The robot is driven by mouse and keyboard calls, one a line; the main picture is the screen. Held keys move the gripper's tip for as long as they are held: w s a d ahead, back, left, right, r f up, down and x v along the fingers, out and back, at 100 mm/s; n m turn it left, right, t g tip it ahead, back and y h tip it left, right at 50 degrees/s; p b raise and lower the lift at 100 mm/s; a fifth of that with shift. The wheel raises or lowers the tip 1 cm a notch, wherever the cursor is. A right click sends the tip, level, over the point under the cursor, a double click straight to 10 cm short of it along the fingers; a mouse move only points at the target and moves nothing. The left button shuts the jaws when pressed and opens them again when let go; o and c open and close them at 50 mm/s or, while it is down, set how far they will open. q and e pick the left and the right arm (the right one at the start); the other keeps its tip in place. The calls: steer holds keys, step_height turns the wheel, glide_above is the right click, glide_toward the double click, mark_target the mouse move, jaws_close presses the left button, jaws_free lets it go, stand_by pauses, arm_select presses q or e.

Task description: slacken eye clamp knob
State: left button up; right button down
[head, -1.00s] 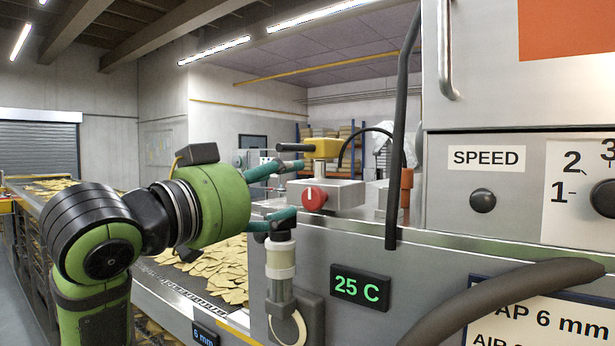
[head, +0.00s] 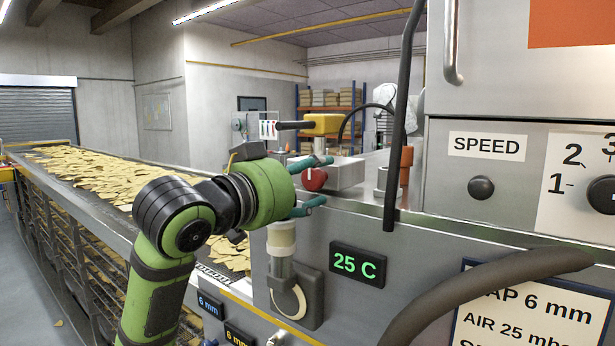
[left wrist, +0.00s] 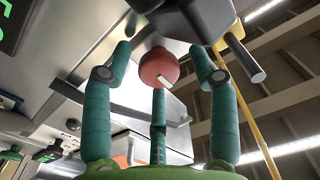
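The red knob (head: 315,179) with a white mark is on the front of a grey clamp block (head: 345,172). A yellow sensor eye (head: 323,124) with a dark barrel stands above the block. My left gripper (head: 317,182) is open, its teal fingertips above and below the knob in the head view. In the left wrist view the knob (left wrist: 158,68) sits between the two side fingers, with visible gaps on both sides. The third finger's tip overlaps the knob's lower edge; I cannot tell if it touches. My right gripper is not in view.
A white cylinder on a grey bracket (head: 282,245) stands just below the gripper. A 25 C display (head: 357,263) is to its right. A black upright hose (head: 402,120) and an orange fitting (head: 406,165) stand right of the block. The chip conveyor (head: 90,165) runs left.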

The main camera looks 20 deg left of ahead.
arm_select(q)
steer(key=c, duration=0.9)
steer(key=shift+r+m, duration=0.15)
steer(key=shift+m, duration=0.25)
steer(key=m, duration=0.2)
steer(key=shift+a+m, duration=0.1)
steer(key=shift+m, duration=0.3)
steer(key=m, duration=0.4)
steer(key=shift+m, duration=0.3)
steer(key=m, duration=0.5)
steer(key=shift+m, duration=2)
steer(key=shift+f, duration=0.25)
